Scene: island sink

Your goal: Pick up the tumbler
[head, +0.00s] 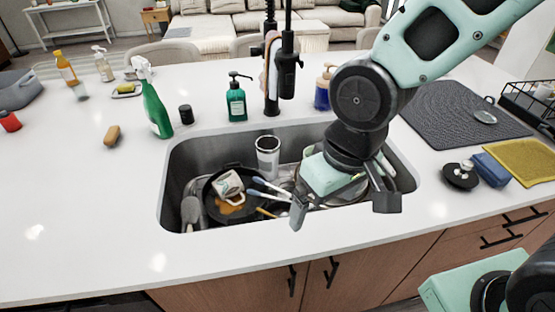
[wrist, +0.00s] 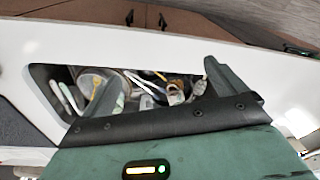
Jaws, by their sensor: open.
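The tumbler (head: 267,157) is a white and steel cylinder with a dark rim or opening at its top. It stands roughly upright in the sink (head: 180,160), near the back wall, in the head view. My gripper (head: 342,206) is open and empty over the right front part of the sink, to the right of the tumbler and nearer the front edge. In the wrist view my gripper's two fingers (wrist: 158,85) are spread wide above the sink contents. I cannot make out the tumbler there with certainty.
A dark pan (head: 212,207) with a patterned mug (head: 229,185) lies left of the tumbler. Several utensils (head: 268,189) lie between the pan and my gripper. The black faucet (head: 271,80) rises behind the sink.

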